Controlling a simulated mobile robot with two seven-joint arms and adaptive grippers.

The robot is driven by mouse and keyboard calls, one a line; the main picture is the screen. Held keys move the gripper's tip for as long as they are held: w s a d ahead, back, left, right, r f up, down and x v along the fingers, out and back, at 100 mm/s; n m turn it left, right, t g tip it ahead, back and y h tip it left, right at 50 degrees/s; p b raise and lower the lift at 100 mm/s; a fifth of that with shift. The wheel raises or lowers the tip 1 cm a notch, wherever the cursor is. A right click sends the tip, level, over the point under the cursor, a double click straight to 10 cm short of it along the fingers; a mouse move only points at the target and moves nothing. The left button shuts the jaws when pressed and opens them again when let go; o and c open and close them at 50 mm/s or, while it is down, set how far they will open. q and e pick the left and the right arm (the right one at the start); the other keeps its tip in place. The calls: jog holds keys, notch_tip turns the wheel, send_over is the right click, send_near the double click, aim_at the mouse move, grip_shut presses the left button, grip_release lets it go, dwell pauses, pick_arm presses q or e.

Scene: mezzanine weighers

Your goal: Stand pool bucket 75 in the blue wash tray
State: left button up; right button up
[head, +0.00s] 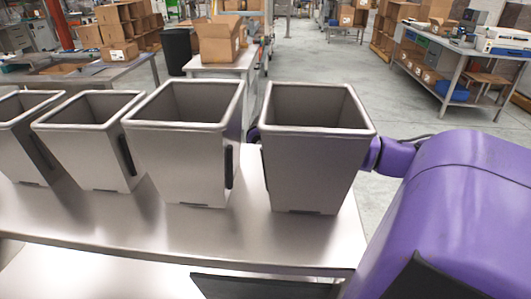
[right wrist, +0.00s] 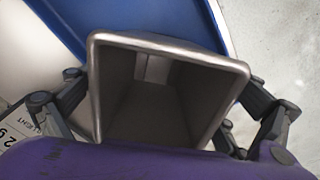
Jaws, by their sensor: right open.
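A steel bucket (right wrist: 165,110) with a square rim fills the middle of the right wrist view, its open mouth toward the camera. The fingers of my right gripper (right wrist: 165,118) are spread, one on each side of it; I cannot tell whether they touch it. The blue wash tray (right wrist: 190,15) shows behind and beyond this bucket; whether the bucket stands in it is unclear. In the head view my right arm reaches behind the rightmost bucket (head: 312,165), which hides the gripper. No number is readable on any bucket. My left gripper is out of view.
Several similar steel buckets (head: 185,150) stand upright in a row on a steel table (head: 160,230). A label or display (right wrist: 15,130) with a partly readable number is at the left in the right wrist view. Benches with cartons (head: 218,40) stand beyond; grey floor (head: 330,60) lies between.

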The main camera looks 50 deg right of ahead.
notch_tip(320, 180, up, 12)
jog(key=shift+f, duration=0.25)
dwell(0.3)
